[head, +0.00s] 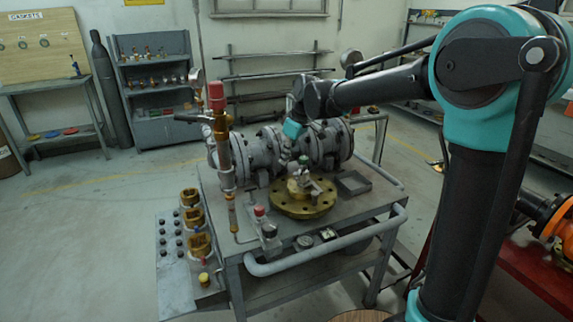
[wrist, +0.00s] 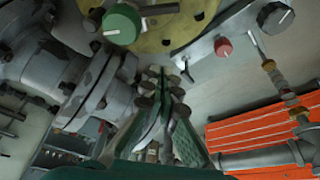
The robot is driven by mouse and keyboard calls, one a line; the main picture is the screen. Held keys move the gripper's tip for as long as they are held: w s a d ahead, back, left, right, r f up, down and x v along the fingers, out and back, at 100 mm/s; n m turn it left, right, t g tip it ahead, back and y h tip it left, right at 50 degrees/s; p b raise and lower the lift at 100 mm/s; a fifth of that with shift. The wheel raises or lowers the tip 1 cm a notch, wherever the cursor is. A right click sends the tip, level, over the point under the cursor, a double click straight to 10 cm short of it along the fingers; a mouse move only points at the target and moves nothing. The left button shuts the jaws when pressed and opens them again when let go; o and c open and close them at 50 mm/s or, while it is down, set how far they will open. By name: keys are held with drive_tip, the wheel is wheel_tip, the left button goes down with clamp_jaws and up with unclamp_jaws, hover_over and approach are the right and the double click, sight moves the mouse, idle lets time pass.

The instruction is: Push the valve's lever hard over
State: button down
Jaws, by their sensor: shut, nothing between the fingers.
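The grey flanged valve body (head: 262,152) lies across the metal bench. A dark lever-like bar (head: 188,118) sticks out to the left near its left end, beside the red-capped upright; I cannot tell for certain that it is the valve's lever. No lever is clear in that view, and contact cannot be told.
A green knob (wrist: 122,23) sits by the brass flange. A red-capped upright (head: 217,100) stands at the bench's left. Brass fittings (head: 199,243) sit on the left side panel. A grey rail (head: 330,248) runs along the front. The floor at left is open.

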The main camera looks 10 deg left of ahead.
drive_tip(key=w+v, duration=0.1)
drive_tip(key=v, duration=0.6)
drive_tip(key=n+g, duration=0.1)
drive_tip(key=n, duration=0.3)
approach(303, 170)
drive_tip(key=d+r, duration=0.1)
drive_tip(key=d, duration=0.6)
drive_tip(key=shift+y, duration=0.4)
drive_tip(key=a+f, duration=0.2)
drive_tip(key=f, duration=0.1)
drive_tip(key=a+f, duration=0.2)
drive_tip(key=a, duration=0.1)
drive_tip(key=a+f, duration=0.2)
drive_tip(key=f, duration=0.1)
drive_tip(key=shift+s+a+f, duration=0.25)
drive_tip(key=shift+s+f, duration=0.05)
drive_tip(key=shift+f, duration=0.05)
